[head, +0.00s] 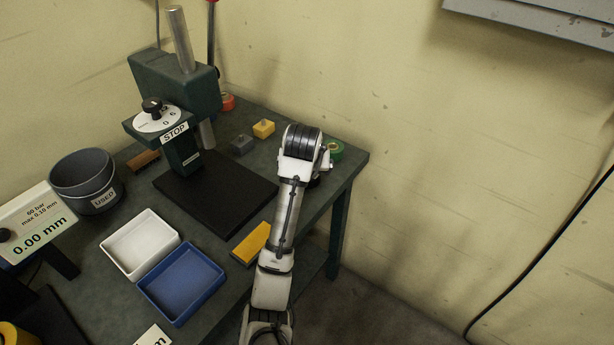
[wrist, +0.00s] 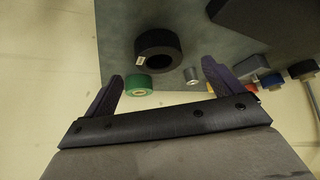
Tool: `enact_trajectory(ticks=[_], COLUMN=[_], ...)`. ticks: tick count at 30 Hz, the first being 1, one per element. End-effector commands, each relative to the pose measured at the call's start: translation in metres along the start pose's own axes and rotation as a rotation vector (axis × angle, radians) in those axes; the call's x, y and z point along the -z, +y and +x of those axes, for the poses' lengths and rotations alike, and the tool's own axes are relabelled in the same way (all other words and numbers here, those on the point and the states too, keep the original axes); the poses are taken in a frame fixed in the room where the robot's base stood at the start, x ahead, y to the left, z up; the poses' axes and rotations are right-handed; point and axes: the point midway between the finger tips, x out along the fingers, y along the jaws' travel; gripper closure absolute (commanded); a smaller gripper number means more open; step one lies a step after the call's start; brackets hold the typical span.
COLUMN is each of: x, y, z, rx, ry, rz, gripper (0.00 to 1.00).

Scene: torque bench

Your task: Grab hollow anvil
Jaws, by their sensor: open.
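A thick black ring with an open centre and a small pale label, which looks like the hollow anvil (wrist: 172,41), sits on the dark green bench top in the wrist view. My gripper (wrist: 163,80) is open, with its two dark fingers spread apart and nothing held between them. The ring lies beyond the fingertips in that view, apart from them and roughly between their lines. In the head view my arm reaches over the bench's right part and hides the ring and most of the gripper.
A green roll (head: 336,151) stands near the bench's right edge, close to the ring in the wrist view (wrist: 138,82). A small metal cylinder (wrist: 191,75) stands beside the ring. The press's black base plate (head: 215,195), a grey block (head: 242,145) and a yellow block (head: 263,129) are left of my arm.

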Motion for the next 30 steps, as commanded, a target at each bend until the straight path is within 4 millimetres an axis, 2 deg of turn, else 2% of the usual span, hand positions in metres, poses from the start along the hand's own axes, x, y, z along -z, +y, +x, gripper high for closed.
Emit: enact_trajectory(ticks=[12, 20, 30], x=[0.004, 0.004, 0.004], y=[0.002, 0.003, 0.003], z=[0.049, 0.052, 0.052], rx=[0.000, 0.000, 0.000], ry=[-0.001, 0.000, 0.000], rz=[0.000, 0.001, 0.001], gripper=[0.08, 0.08, 0.52])
